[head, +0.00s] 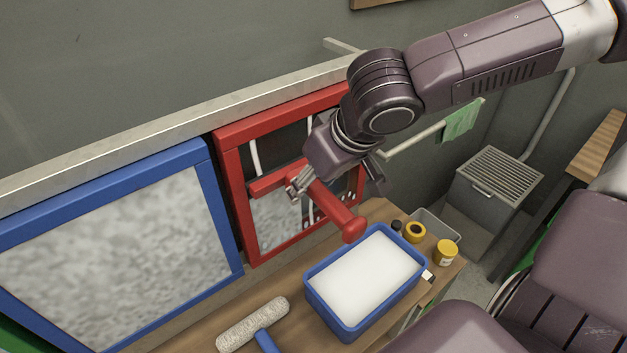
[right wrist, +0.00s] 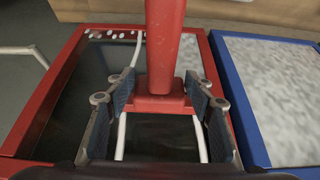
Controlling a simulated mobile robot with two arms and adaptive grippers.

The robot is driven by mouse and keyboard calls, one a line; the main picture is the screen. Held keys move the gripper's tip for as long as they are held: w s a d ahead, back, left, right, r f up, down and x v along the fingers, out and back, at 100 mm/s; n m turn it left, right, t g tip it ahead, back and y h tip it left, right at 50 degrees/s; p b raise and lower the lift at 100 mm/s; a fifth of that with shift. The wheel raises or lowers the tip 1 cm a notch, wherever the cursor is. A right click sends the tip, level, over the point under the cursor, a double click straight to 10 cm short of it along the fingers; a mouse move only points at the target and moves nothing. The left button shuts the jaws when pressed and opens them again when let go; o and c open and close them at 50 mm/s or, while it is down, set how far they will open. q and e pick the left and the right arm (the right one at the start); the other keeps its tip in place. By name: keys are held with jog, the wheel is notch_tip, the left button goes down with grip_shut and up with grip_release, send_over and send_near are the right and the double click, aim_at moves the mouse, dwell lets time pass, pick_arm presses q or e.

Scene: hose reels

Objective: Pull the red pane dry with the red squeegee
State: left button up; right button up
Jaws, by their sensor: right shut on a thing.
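The red pane (head: 238,205) stands upright in its red frame against the wall. Much of its glass is dark and clear, with white streaks running down it. A grey misted patch (head: 277,222) shows at its lower left, and white drops sit near its lower right. My right gripper (head: 316,188) is shut on the red squeegee (head: 338,212), in front of the pane. The squeegee's handle points down and outward; its head is close to the glass, contact unclear. In the right wrist view the handle (right wrist: 164,45) lies between both fingers (right wrist: 160,108). My left gripper is out of view.
A blue-framed misted pane (head: 110,250) stands to the left. On the wooden bench are a blue tub (head: 318,297) of white foam, a fluffy roller (head: 252,322) with a blue handle, a yellow roll (head: 415,232) and a yellow jar (head: 446,252). A green cloth (head: 460,122) hangs on a rail.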

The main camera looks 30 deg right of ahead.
notch_tip(320, 180, down, 21)
jog(key=b, duration=1.8)
dwell(1.1)
